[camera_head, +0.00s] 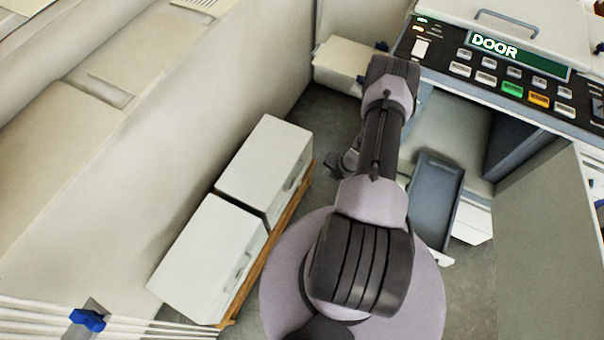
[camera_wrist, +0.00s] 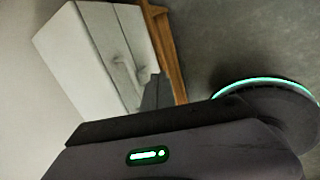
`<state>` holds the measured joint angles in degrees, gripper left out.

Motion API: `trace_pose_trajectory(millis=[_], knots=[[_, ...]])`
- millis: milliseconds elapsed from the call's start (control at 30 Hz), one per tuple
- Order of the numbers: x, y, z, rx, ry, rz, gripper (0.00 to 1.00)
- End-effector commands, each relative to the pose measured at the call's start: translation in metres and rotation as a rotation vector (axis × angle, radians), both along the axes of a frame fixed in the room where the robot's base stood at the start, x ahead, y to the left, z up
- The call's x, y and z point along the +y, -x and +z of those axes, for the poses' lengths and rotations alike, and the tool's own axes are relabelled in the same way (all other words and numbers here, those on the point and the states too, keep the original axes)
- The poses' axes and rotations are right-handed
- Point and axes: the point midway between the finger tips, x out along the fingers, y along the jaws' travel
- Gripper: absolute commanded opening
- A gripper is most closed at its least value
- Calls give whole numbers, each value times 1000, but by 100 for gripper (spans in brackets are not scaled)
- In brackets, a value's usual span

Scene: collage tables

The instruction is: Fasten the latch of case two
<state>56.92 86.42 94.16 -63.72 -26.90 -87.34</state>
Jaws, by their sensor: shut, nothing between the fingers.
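Two pale grey-white cases stand in a row on a wooden board (camera_head: 240,297) at the left. The farther case (camera_head: 265,150) is nearer my gripper, and the nearer case (camera_head: 205,255) is below it in the picture. No number shows on either, so I cannot tell which is case two. Their latches are too small to read clearly. My gripper (camera_head: 340,163) is shut and empty, apart from the cases, to the right of the farther one. In the wrist view, a white case front (camera_wrist: 120,62) with a small raised fitting lies beyond the dark fingertips (camera_wrist: 153,92).
A control panel (camera_head: 500,75) with a DOOR sign stands at the upper right. A dark tray (camera_head: 436,195) lies right of my arm. A small white box (camera_head: 342,62) is at the back. Grey floor (camera_head: 320,110) is clear between the cases and my arm.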

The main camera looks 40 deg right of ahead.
Motion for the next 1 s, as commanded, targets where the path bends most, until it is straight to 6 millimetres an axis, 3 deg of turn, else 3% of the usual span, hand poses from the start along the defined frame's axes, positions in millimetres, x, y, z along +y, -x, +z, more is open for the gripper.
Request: trace_pose_trajectory(millis=[33, 167, 667, 800, 1000], knots=[[12, 10, -16, -12, -17, 39, 0], [26, 17, -34, -34, -31, 94, 0], [43, -22, -128, -31, -31, 92, 0], [52, -45, -118, -31, -31, 92, 0], [57, -57, -114, -31, -31, 89, 0]])
